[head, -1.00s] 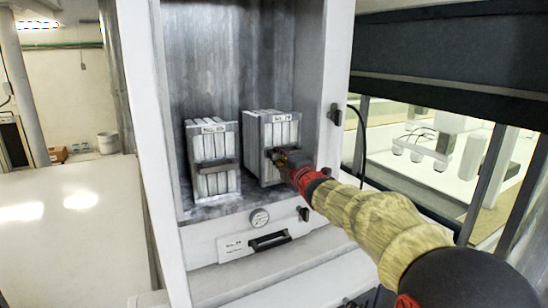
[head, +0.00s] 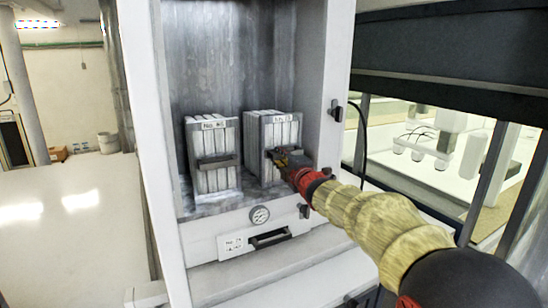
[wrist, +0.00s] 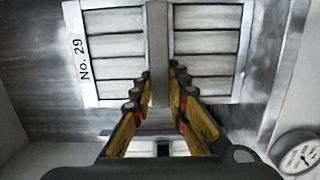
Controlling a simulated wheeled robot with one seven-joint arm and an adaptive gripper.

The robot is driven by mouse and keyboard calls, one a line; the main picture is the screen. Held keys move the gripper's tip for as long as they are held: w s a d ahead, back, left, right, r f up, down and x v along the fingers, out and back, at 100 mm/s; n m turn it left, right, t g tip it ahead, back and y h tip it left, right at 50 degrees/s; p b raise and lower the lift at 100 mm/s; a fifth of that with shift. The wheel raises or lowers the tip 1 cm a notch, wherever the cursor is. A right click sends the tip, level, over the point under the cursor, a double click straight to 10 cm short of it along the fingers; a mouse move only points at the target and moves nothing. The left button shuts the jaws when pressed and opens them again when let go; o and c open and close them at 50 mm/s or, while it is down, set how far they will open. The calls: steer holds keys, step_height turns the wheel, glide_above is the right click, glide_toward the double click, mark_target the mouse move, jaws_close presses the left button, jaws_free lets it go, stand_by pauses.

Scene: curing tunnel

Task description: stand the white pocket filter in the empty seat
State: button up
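Two white pocket filters in grey frames stand upright side by side in the tall cabinet in the head view: a left one (head: 212,160) and a right one (head: 262,138). The right one, labelled "No. 29", fills the upper wrist view (wrist: 207,42). My gripper (head: 276,156) is at its front; in the wrist view, the fingertips (wrist: 159,78) are close on both sides of its grey handle bar (wrist: 158,50) and look shut on it. The filter stands on the cabinet floor. I see no clearly empty seat in these views.
The cabinet's right wall (head: 327,110) stands close beside my gripper. Below the opening are a round gauge (head: 260,215) and a drawer handle (head: 270,239). A clear white surface (head: 70,230) lies to the left. A window (head: 440,150) is at right.

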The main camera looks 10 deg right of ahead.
steer(key=o, duration=0.5)
steer(key=shift+r, duration=0.1)
steer(key=shift+o, duration=0.2)
steer(key=shift+f, duration=0.2)
steer(key=s+d, duration=0.2)
steer(key=s, duration=1)
steer(key=shift+r, duration=0.15)
